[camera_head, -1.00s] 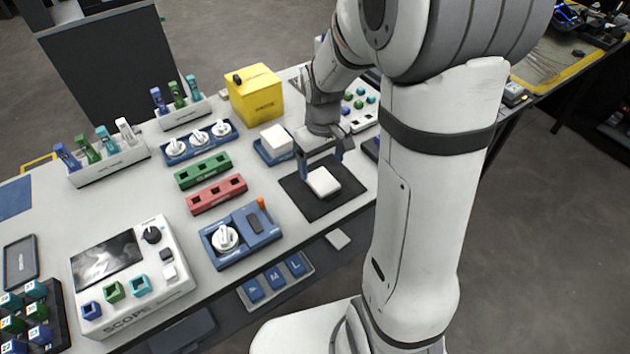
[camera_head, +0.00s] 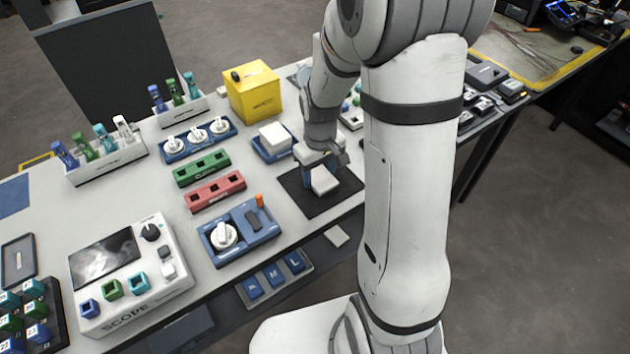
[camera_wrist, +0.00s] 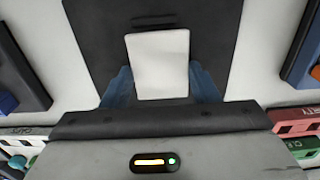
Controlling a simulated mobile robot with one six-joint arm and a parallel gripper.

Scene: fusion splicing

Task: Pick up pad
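The white pad (camera_head: 324,181) lies on the black mat (camera_head: 318,207) near the table's front edge. In the wrist view the pad (camera_wrist: 160,65) sits between the two blue fingers of my gripper (camera_wrist: 160,75), one at each side edge. The fingers look open, with only a slight gap to the pad; contact is hard to judge. In the head view my gripper (camera_head: 322,172) is low over the mat and hides part of the pad.
A second white block (camera_head: 274,136) sits on a blue tray (camera_head: 262,154) behind my gripper. A blue base with a white knob (camera_head: 223,235), a red slotted bar (camera_head: 215,191) and a green one (camera_head: 202,168) stand to the left. A yellow box (camera_head: 253,92) stands behind.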

